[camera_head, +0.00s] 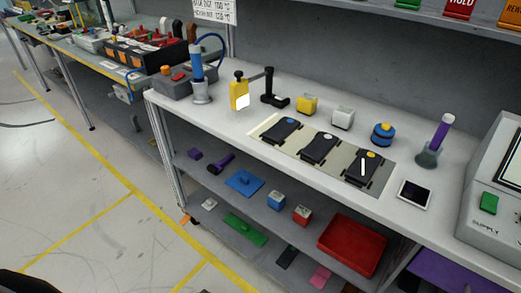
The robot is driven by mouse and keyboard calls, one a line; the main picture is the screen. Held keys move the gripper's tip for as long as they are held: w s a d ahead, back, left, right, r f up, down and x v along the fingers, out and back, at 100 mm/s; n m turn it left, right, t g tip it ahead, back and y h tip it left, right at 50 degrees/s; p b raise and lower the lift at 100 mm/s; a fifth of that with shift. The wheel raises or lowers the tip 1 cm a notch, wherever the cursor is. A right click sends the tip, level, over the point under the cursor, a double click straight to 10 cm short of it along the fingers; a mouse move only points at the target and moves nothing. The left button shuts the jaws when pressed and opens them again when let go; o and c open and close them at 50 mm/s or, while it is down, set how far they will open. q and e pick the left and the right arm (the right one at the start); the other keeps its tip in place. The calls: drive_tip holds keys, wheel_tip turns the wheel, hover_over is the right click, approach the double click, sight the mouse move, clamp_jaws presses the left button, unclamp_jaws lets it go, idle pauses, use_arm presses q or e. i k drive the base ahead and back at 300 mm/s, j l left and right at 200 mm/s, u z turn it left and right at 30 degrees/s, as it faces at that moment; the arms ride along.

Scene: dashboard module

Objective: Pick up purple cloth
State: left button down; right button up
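A flat purple sheet (445,276) shows at the lower right, below the table top; its near part runs out of the picture. It may be the purple cloth, but I cannot tell its material. A small dark purple folded-looking piece (194,154) lies on the upper shelf under the table, at its left end. It could also be a cloth; it is too small to tell. Neither of my grippers shows. A dark rounded shape at the bottom left corner may be part of me.
The white table top (233,128) carries black devices on a mat, a purple-handled tool (439,137) in a stand and a grey supply unit (480,237). A purple-black tool (221,163), blue piece (244,183) and red tray (352,247) sit on shelves below. Floor at left is clear.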

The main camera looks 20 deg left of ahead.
sight(194, 154)
drive_tip(key=j+z, duration=0.1)
drive_tip(key=z, duration=0.2)
drive_tip(key=j+z, duration=0.15)
drive_tip(key=z, duration=0.15)
drive_tip(key=j+z, duration=0.4)
drive_tip(key=j, duration=0.35)
drive_tip(key=j+z, duration=0.1)
drive_tip(key=j, duration=0.25)
drive_tip(key=k+j+z, duration=0.1)
drive_tip(key=j, duration=0.3)
drive_tip(key=k+j, duration=0.1)
drive_tip(key=j, duration=0.85)
drive_tip(key=k+j, duration=0.15)
drive_tip(key=j, duration=0.3)
